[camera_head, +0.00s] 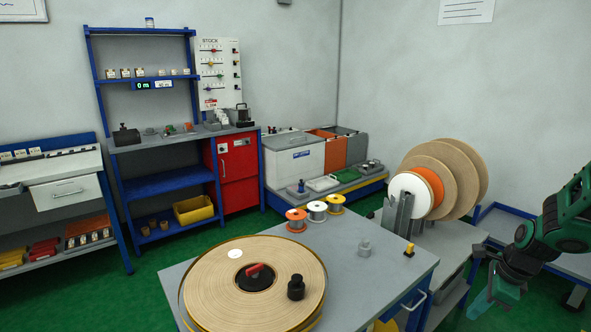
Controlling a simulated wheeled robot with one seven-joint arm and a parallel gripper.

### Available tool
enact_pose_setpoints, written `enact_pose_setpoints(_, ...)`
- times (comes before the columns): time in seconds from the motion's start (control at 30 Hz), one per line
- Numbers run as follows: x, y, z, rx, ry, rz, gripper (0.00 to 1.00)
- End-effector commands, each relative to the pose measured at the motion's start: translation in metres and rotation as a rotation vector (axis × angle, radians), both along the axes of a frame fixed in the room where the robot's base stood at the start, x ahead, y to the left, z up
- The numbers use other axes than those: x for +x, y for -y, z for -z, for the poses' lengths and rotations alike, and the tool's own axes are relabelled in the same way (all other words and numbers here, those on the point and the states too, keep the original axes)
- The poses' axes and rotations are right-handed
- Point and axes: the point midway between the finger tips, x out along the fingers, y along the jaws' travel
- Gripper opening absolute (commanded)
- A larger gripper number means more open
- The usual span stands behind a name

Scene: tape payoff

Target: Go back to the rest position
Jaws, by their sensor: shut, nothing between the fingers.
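My green arm comes in at the right edge of the head view, bent downward. My gripper (492,297) hangs low at the bottom right, shut and empty, to the right of the grey work table (345,232) and apart from it. A large tan tape reel (215,290) lies flat on the table's left part. A red part (254,270) sits at its dark hub, and a black knob-like weight (296,287) stands on its right side. A white round label (235,253) lies on the reel.
Small spools (317,211) stand at the table's back edge. A grey fitting (365,248) and a yellow-black part (409,250) stand at its right. Upright reels (457,165) stand behind on a cart. A blue-framed bench (499,222) is near my arm. Green floor (155,262) is clear at left.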

Motion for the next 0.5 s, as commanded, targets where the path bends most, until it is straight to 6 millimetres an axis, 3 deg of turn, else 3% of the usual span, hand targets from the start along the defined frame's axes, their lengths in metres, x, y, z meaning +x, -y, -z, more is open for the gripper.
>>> enact_pose_setpoints(0.27, -0.046, -0.006, -0.043, -0.149, -0.041, -0.359, 0.00)
enact_pose_setpoints(0.5, -0.112, -0.018, -0.093, -0.260, -0.091, -0.820, 0.00)
